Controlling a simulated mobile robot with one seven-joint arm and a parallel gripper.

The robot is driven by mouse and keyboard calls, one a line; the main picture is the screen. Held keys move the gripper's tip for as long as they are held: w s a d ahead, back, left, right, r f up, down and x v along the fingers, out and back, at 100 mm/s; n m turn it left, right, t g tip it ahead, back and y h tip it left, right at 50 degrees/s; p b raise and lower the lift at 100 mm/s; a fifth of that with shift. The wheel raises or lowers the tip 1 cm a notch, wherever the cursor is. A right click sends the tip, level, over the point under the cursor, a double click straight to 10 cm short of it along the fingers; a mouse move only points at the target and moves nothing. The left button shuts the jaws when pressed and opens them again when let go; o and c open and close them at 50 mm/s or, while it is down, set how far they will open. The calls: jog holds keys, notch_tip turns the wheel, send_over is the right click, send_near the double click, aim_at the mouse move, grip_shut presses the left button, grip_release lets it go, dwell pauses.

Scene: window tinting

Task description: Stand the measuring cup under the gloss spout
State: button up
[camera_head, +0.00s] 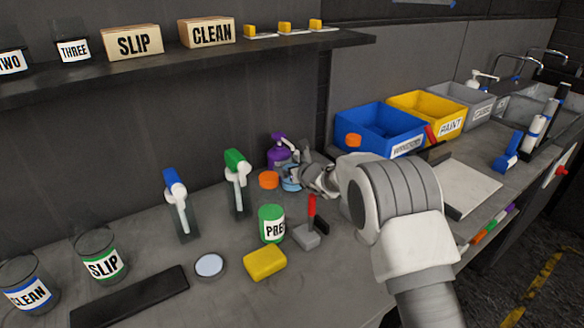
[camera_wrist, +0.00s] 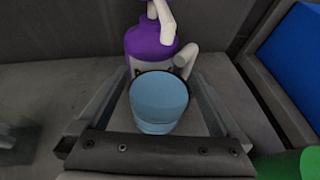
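The measuring cup is a light blue, see-through cup (camera_wrist: 158,102), seen between the fingers of my gripper (camera_wrist: 160,78) in the wrist view. The dark finger pads meet its sides near the rim, so my gripper looks shut on it. In the head view the cup (camera_head: 290,184) is mostly hidden by my gripper (camera_head: 297,178). Right behind it stands a purple-topped dispenser (camera_wrist: 150,42) with a white spout (camera_wrist: 166,18); it also shows in the head view (camera_head: 279,152). No gloss label is readable. I cannot tell whether the cup is directly under the spout or touching the bench.
Green (camera_head: 236,172) and blue (camera_head: 175,190) pump dispensers stand to the left. An orange lid (camera_head: 268,180) is just left of my gripper. A green PRE jar (camera_head: 271,224), yellow sponge (camera_head: 265,262) and red-handled tool (camera_head: 309,226) lie nearer. A blue bin (camera_head: 372,130) stands right.

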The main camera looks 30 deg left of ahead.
jog(key=r+p, duration=0.1)
jog(key=p, duration=0.1)
jog(key=shift+r+p, duration=0.3)
jog(key=shift+r, duration=0.05)
jog(key=b+v, duration=0.1)
jog(key=v, duration=1)
jog(key=shift+s+d+b, duration=0.25)
jog(key=shift+d+b, duration=0.1)
jog(key=shift+d, duration=0.05)
